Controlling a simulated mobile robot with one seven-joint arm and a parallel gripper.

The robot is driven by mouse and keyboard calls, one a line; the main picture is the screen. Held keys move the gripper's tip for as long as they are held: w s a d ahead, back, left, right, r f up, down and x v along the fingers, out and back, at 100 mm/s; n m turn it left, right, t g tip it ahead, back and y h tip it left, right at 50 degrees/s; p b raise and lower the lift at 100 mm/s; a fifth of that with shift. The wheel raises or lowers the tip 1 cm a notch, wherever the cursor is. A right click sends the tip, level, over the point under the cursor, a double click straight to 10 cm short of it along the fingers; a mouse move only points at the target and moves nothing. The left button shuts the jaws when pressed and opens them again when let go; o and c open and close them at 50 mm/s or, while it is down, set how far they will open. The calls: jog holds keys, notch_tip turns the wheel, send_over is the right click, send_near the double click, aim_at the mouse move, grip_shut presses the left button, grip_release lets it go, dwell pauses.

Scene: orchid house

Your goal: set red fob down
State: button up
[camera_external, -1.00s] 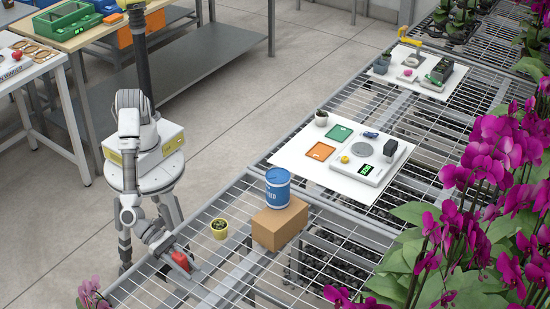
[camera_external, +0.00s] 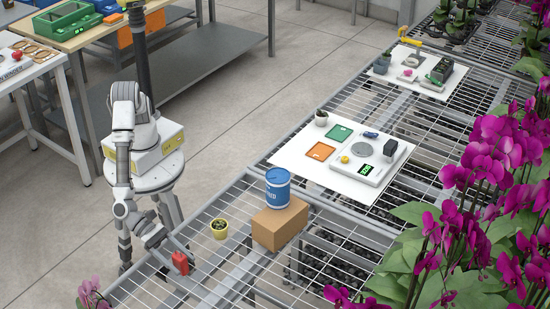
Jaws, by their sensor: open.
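The red fob (camera_external: 180,263) is at the near left end of the wire-mesh bench (camera_external: 215,285). It looks upright, where it was tilted before. My gripper (camera_external: 178,255) is open right at the fob, with its fingers beside it. The view is too small to tell whether a finger still touches the fob or whether its underside rests fully on the mesh.
A yellow pot with a plant (camera_external: 219,229) stands close by to the right. Past it, a blue drum (camera_external: 278,188) stands on a cardboard box (camera_external: 280,224). A white board (camera_external: 290,155) with trays and a scale lies farther back. Bare mesh lies in front of the box.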

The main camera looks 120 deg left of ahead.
jog(key=p+v, duration=0.1)
jog(key=v, duration=0.7)
jog(key=shift+s+r, duration=0.15)
jog(key=shift+s, duration=0.2)
